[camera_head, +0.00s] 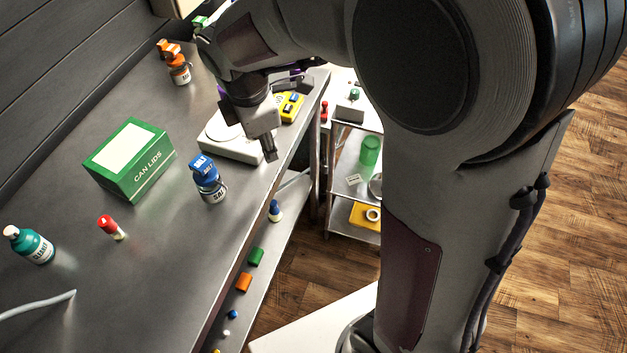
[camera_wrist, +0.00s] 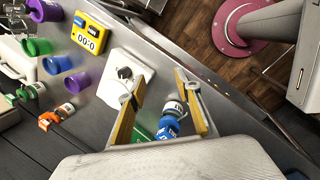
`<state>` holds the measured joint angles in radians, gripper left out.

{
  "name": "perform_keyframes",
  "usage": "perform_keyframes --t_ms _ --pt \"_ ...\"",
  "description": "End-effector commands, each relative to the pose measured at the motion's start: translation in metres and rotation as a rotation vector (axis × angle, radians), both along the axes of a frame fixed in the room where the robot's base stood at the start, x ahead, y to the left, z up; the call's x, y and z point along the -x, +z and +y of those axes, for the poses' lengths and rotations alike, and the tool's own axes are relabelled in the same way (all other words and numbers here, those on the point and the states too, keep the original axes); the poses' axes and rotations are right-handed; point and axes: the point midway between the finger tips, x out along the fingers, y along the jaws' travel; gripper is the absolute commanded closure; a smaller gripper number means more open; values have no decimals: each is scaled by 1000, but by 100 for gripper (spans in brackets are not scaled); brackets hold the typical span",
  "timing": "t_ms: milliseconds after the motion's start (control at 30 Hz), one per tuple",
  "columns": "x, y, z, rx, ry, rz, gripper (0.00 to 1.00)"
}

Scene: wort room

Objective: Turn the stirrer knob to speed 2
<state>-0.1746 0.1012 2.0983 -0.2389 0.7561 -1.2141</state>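The stirrer (camera_head: 222,141) is a low white unit on the steel bench, partly covered by my gripper (camera_head: 269,152) in the head view. In the wrist view the stirrer (camera_wrist: 113,57) shows left of centre, with a dark round knob (camera_wrist: 125,73) on it. The knob's setting is too small to read, and I cannot make it out in the head view. In the wrist view my gripper (camera_wrist: 160,80) is open, its two yellow-padded fingers apart with nothing held. The knob appears just beyond the left fingertip; I cannot tell whether they touch.
A yellow timer (camera_head: 291,107) lies beyond the stirrer. The bench's front edge runs close to my gripper. A wheeled shelf unit (camera_head: 356,195) stands past the edge.

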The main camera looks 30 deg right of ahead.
Motion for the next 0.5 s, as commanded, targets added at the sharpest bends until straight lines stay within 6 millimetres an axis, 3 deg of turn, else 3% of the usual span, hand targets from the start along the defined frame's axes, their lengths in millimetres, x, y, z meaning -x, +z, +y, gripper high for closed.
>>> perform_keyframes --t_ms 500 --pt "28 10 -4 -83 -295 -24 67"
